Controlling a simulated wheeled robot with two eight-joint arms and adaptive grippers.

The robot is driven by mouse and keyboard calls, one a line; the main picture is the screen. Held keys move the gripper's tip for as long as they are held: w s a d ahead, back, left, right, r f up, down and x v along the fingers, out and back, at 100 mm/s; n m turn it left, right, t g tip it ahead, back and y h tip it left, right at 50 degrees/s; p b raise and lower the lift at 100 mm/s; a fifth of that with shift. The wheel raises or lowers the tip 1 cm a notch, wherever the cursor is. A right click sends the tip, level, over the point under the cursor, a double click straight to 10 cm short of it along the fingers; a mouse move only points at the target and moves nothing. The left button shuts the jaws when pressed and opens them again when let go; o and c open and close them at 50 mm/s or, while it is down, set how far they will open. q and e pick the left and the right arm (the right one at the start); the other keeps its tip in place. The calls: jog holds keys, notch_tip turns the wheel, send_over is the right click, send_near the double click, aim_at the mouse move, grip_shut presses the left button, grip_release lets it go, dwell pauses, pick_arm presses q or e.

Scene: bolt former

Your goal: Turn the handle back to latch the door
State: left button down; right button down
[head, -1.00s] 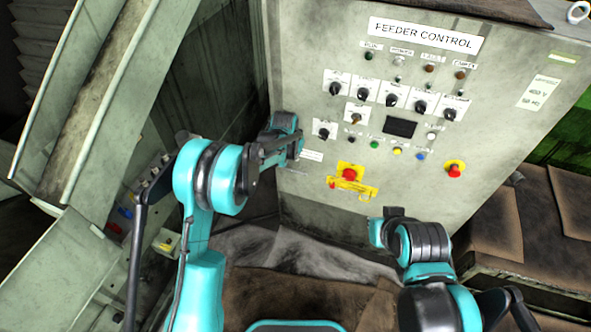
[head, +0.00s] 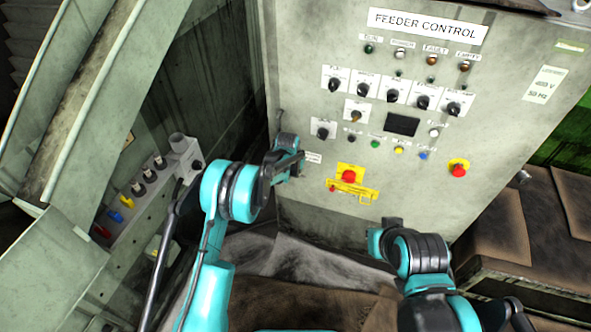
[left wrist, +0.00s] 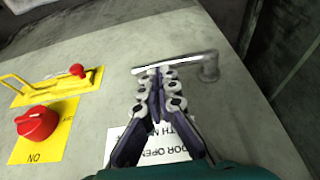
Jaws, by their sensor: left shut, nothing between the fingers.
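The door handle (left wrist: 185,61) is a grey metal lever on the pale cabinet door in the left wrist view. It lies roughly across the picture, with its round pivot at the right end. My left gripper (left wrist: 158,73) is shut and empty, its fingertips at the lower edge of the lever's left part. I cannot tell whether they touch it. The feeder control cabinet (head: 300,208) fills the middle of the head view. My left wrist is at its left edge there and hides the handle.
A red ON knob (left wrist: 37,123) and a yellow bracket (left wrist: 45,87) are left of the handle. A door label (left wrist: 150,145) is partly behind the fingers. In the head view, a valve block (head: 150,190) stands left of my left arm, and a brown padded bench (head: 500,215) stands right.

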pick_arm(q)
jog(key=shift+f, duration=0.25)
pick_arm(e)
jog(key=shift+f, duration=0.15)
